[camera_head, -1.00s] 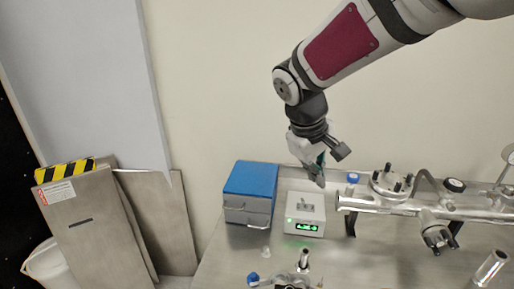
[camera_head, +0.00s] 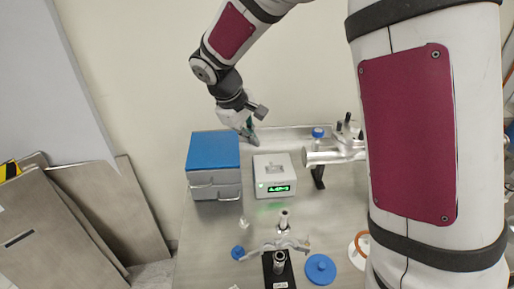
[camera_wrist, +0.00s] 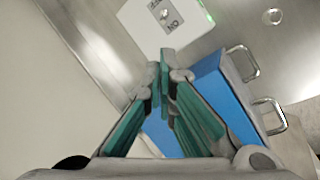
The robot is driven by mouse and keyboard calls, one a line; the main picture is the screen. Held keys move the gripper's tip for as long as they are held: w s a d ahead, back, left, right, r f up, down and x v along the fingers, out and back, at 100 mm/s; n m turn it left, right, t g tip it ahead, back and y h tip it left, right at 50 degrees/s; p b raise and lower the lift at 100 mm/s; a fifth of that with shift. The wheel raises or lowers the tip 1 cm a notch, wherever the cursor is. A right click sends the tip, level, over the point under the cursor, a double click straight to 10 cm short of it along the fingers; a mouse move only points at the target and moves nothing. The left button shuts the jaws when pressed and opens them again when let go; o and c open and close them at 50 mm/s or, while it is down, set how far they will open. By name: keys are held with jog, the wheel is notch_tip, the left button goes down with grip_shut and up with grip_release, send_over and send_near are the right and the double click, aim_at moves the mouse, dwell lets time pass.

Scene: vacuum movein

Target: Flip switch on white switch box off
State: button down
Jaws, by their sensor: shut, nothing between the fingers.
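The white switch box (camera_head: 274,187) stands on the metal table. Its front display is lit green, with a small green light beside it. Its switch (camera_head: 275,167) is a small grey piece on the top face. In the wrist view the white box (camera_wrist: 140,30) is at the top, with the switch (camera_wrist: 163,14) and the lettering "ON" beside it. My gripper (camera_head: 253,139) is shut and empty, with green finger pads. It is behind and slightly left of the box in the head view. In the wrist view the fingertips (camera_wrist: 166,54) lie just below the box's edge; I cannot tell whether they touch.
A blue-topped grey drawer box (camera_head: 214,151) stands left of the switch box. Metal vacuum tubing (camera_head: 332,157) lies to the right, partly hidden by my arm. A metal fitting (camera_head: 282,243) and a blue disc (camera_head: 320,269) are in front. Wooden panels (camera_head: 55,220) lean at left.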

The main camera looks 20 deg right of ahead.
aim_at(272, 165)
jog(key=x, duration=0.9)
jog(key=shift+d+f, duration=0.1)
jog(key=shift+f, duration=0.1)
jog(key=shift+s+d+r+t+y+p, duration=0.15)
jog(key=shift+d+r+y+p, duration=0.15)
jog(key=shift+y+p, duration=0.6)
jog(key=shift+d+r+t+y+p, duration=0.25)
jog(key=shift+y+p, duration=0.35)
jog(key=shift+p, duration=0.45)
jog(key=shift+d, duration=0.15)
jog(key=shift+m+y+p, duration=0.3)
jog(key=shift+y+p, duration=0.1)
jog(key=shift+p, duration=0.05)
jog(key=shift+s+d+r+t+y+p, duration=0.15)
jog(key=shift+d+y+p, duration=0.3)
jog(key=shift+y+p, duration=0.55)
jog(key=shift+d+r+t+y+p, duration=0.15)
jog(key=shift+d+y+p, duration=0.3)
jog(key=shift+y+p, duration=0.55)
dwell(2.4)
